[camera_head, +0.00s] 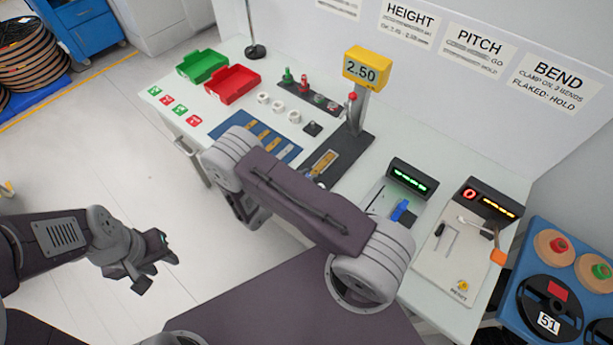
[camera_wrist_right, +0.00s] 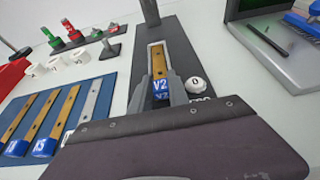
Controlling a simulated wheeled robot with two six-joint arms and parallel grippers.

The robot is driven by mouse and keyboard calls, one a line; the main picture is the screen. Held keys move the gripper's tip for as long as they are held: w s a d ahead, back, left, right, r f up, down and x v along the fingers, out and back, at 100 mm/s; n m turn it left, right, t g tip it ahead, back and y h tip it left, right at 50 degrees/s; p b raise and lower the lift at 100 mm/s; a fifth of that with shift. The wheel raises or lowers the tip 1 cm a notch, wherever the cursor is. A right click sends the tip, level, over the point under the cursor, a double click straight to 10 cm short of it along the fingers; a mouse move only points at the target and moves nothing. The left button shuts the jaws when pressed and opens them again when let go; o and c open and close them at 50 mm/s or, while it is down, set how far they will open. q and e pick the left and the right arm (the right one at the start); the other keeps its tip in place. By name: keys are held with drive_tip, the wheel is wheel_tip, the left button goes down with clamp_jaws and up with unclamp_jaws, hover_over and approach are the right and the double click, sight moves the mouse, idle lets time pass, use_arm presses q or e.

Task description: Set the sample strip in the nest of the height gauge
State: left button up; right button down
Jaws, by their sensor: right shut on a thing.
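The height gauge (camera_head: 361,72) has a yellow head reading 2.50 over a dark base (camera_head: 354,151). The brass sample strip (camera_head: 324,160) with blue tag V2 (camera_wrist_right: 160,90) lies along the light-edged nest (camera_wrist_right: 150,45) in that base. Whether it rests fully on the nest floor I cannot tell. My right gripper (camera_wrist_right: 162,97) is shut on the strip at its tag end, one finger on each side. In the head view my right arm hides most of this gripper. My left gripper (camera_head: 155,272) is open and empty, over the floor left of the bench.
A blue mat (camera_wrist_right: 66,97) with several tagged strips lies left of the gauge. A white zero button (camera_wrist_right: 196,86) sits close to the right finger. Green (camera_head: 203,66) and red (camera_head: 232,84) trays stand at the back left. The pitch (camera_head: 411,176) and bend (camera_head: 465,240) stations stand right.

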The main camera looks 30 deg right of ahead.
drive_tip(key=c, duration=1.3)
unclamp_jaws()
drive_tip(key=shift+f, duration=0.15)
drive_tip(key=shift+o, duration=0.2)
drive_tip(key=shift+r, duration=0.25)
drive_tip(key=shift+a, duration=0.25)
drive_tip(key=b+v, duration=0.1)
drive_tip(key=v, duration=1)
drive_tip(key=shift+s+a+r, duration=0.1)
drive_tip(key=shift+a+r, duration=0.05)
drive_tip(key=shift+r, duration=0.05)
drive_tip(key=s+d+r+m+g+y, duration=0.35)
drive_tip(key=s+m+g+y, duration=0.45)
drive_tip(key=m, duration=0.5)
drive_tip(key=r+m+t+y, duration=0.1)
drive_tip(key=m, duration=0.2)
drive_tip(key=r+m+t+y, duration=0.1)
drive_tip(key=r+m+y, duration=0.1)
drive_tip(key=m, duration=0.1)
drive_tip(key=r+m+t+y, duration=0.1)
drive_tip(key=m, duration=0.2)
drive_tip(key=shift+s+a+r+m+t+y, duration=0.15)
drive_tip(key=shift+s+a+m+t+y, duration=0.05)
drive_tip(key=shift+a+m+t+y, duration=0.2)
